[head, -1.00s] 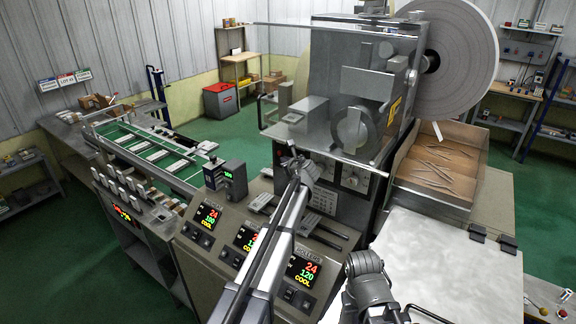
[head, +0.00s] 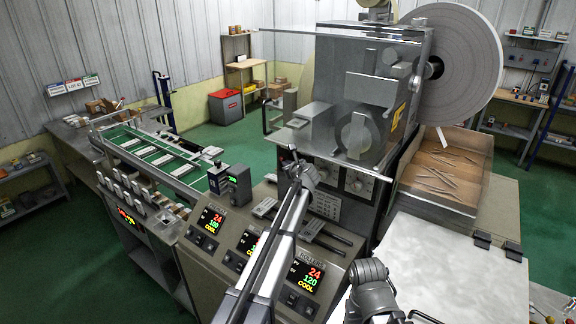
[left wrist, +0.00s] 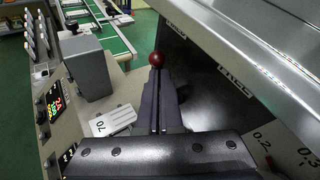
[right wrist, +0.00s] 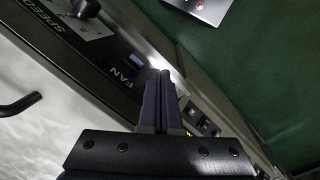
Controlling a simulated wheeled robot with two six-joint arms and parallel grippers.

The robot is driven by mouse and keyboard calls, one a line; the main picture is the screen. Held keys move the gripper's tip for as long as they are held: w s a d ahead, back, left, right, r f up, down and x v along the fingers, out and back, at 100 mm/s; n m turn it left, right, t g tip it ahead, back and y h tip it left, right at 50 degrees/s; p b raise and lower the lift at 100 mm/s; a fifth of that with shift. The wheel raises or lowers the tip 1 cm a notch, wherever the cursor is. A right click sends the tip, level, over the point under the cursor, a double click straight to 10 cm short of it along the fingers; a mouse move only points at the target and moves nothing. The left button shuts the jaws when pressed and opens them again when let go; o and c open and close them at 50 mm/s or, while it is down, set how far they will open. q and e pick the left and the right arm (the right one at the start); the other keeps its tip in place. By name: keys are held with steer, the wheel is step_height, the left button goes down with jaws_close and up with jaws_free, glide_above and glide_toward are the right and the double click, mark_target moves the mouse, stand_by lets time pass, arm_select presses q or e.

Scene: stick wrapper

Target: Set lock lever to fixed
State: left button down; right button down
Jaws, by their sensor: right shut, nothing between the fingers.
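The lock lever shows in the left wrist view as a red ball knob (left wrist: 156,59) in front of a dark panel with white lettering, partly hidden. One word there looks like FREE; the other is hard to read. My left gripper (left wrist: 159,75) has its fingers together, tips just below the knob in the picture. I cannot tell whether they touch it. In the head view the left gripper (head: 296,160) is at the front of the wrapping machine (head: 362,90). My right gripper (right wrist: 164,76) is shut and empty, near a panel edge marked FAN and SPEED.
A sloped console (head: 210,265) with temperature displays lies beside the left arm. A clear guard covers the machine front. A large paper roll (head: 465,65) and a tray of sticks (head: 440,175) are at right. A green conveyor (head: 150,150) runs at left.

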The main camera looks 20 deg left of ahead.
arm_select(q)
steer(key=shift+w+f, duration=0.1)
steer(key=shift+d+f, duration=0.2)
steer(key=shift+d, duration=0.25)
steer(key=a+r+p+v, duration=0.1)
steer(key=p+v, duration=0.5)
steer(key=v, duration=0.8)
steer(key=shift+r, duration=0.4)
steer(key=shift+w+f, duration=0.1)
steer(key=shift+w, duration=0.05)
